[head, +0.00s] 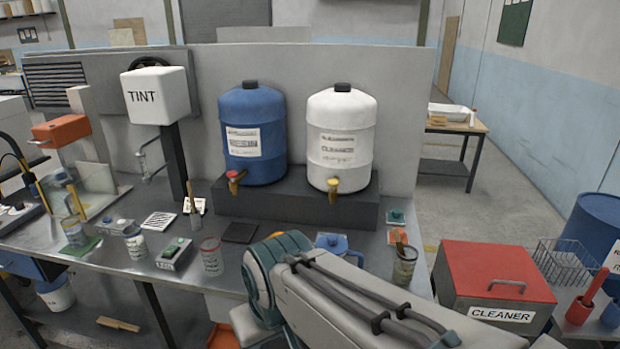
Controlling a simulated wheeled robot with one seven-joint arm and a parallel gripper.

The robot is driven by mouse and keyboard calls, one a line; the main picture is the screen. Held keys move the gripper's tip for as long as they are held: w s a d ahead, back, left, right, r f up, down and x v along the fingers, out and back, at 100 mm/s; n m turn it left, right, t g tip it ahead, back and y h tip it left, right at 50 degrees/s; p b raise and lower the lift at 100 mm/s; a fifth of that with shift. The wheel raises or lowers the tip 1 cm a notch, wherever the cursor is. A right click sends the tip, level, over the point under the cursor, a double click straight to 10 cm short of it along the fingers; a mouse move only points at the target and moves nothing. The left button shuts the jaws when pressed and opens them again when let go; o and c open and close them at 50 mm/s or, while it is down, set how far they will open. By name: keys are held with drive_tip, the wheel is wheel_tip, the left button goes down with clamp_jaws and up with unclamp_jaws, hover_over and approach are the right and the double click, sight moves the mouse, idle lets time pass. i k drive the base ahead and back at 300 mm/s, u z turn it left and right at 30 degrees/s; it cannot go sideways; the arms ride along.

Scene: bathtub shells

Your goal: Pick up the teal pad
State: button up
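A small teal pad (397,217) lies on the grey metal bench at the right, just right of the dark plinth. It seems to have a small raised piece on top, too small to make out. An orange pad (397,237) lies just in front of it, partly covered by a jar with a stick. My arm crosses the lower middle of the head view, in front of the bench. My gripper is not visible, so its state and any contact with the pad cannot be seen.
A blue drum (253,140) and a white cleaner drum (340,145) with taps stand on the dark plinth (290,207) left of the teal pad. A jar (404,267) stands in front. A red-lidded cleaner box (497,272) is at the right. Several jars crowd the left bench.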

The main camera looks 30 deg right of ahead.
sight(397, 218)
drive_tip(key=z, duration=1.05)
drive_tip(key=i, duration=1)
drive_tip(key=z, duration=0.7)
